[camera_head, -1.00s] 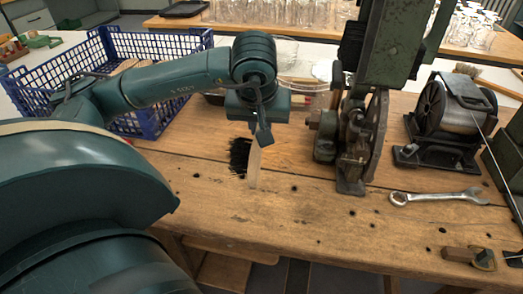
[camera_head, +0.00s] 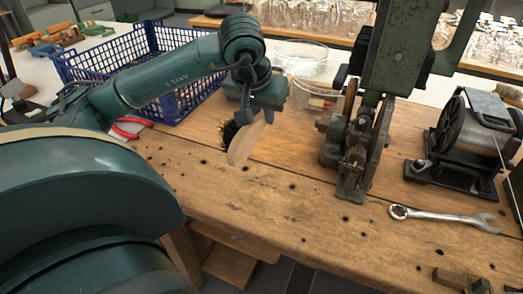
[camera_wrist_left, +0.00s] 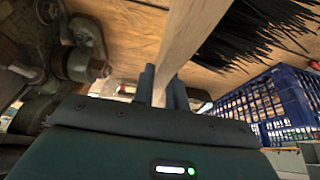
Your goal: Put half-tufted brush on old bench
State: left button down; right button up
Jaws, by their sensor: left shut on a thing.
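The half-tufted brush (camera_head: 243,143) has a pale wooden body and black bristles on its left side. My left gripper (camera_head: 262,112) is shut on it, and the brush hangs tilted below the fingers. In the left wrist view the wooden body (camera_wrist_left: 188,38) rises from between the fingers (camera_wrist_left: 163,88), with black bristles at the upper right. The old bench (camera_head: 270,205) is a worn wooden top with dark holes, under the brush. I cannot tell whether the brush's lower end touches the bench. My right gripper is not in view.
A blue crate (camera_head: 125,65) stands behind my left arm, with red-handled pliers (camera_head: 128,128) near it. A green machine (camera_head: 362,130), a wire spool (camera_head: 470,135) and a wrench (camera_head: 445,216) are to the right. A clear round container (camera_head: 302,62) stands behind. The bench's front middle is clear.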

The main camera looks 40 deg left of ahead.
pick_arm(q)
jog(key=shift+f, duration=0.1)
notch_tip(320, 180, down, 6)
jog(key=shift+s+a+r+b, duration=0.1)
jog(key=shift+r+b, duration=0.15)
jog(key=shift+b, duration=0.35)
jog(key=shift+f, duration=0.5)
notch_tip(320, 180, down, 3)
jog(key=shift+f+b, duration=0.1)
jog(key=shift+b, duration=0.25)
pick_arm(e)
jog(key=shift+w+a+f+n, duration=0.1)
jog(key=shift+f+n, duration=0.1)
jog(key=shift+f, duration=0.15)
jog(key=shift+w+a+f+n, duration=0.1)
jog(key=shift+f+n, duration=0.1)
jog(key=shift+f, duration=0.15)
